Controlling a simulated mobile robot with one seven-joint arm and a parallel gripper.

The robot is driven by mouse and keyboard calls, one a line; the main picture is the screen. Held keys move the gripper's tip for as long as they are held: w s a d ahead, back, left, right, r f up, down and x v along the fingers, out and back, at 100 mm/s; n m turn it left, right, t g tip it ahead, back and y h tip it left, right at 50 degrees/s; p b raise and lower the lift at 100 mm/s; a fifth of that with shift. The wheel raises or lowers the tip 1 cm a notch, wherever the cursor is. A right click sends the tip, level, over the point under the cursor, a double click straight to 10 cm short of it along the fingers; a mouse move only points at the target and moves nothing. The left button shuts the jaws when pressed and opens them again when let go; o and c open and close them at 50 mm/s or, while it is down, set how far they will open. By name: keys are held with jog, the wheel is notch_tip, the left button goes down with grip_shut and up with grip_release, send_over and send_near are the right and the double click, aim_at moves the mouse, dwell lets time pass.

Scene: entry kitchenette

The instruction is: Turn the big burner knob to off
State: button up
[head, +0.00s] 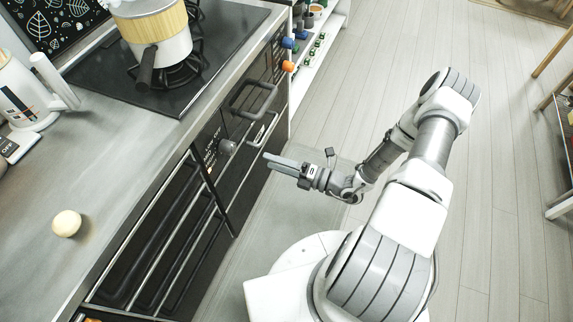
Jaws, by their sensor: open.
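A round grey knob (226,147) sticks out from the dark front panel below the counter, with small white lettering beside it. I take it to be the big burner knob; its pointer and exact setting are too small to read. My gripper (268,160) is to the right of the knob, in front of the cabinet face, with its fingers pointing left toward it. The gripper is open and empty, apart from the knob. A cream and white pot (163,38) with a dark handle stands on the black cooktop (120,84).
Dark handles (252,97) jut from the front near the knob. Blue (287,43) and orange (288,66) round pieces show farther along. A kettle (22,95) and a pale round object (66,223) are on the counter.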

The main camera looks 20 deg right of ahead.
jog(key=v, duration=0.3)
jog(key=shift+s+d, duration=0.2)
jog(key=shift+s, duration=0.05)
jog(key=shift+r, duration=0.1)
jog(key=s+r+m+g+h+p, duration=0.1)
jog(key=s+r+m+h+p, duration=0.2)
jog(key=r+m, duration=0.7)
jog(key=s+r+m+g+h+p, duration=0.2)
jog(key=s+r+m+h, duration=0.4)
jog(key=r, duration=1.5)
jog(key=s+r+m+g+h+p, duration=0.2)
jog(key=s+r+m+h+p, duration=0.2)
jog(key=r+m, duration=1.1)
jog(key=shift+s+d+r+h, duration=0.25)
jog(key=shift+s+r+h, duration=0.35)
jog(key=shift+s+r, duration=0.2)
jog(key=shift+w, duration=0.1)
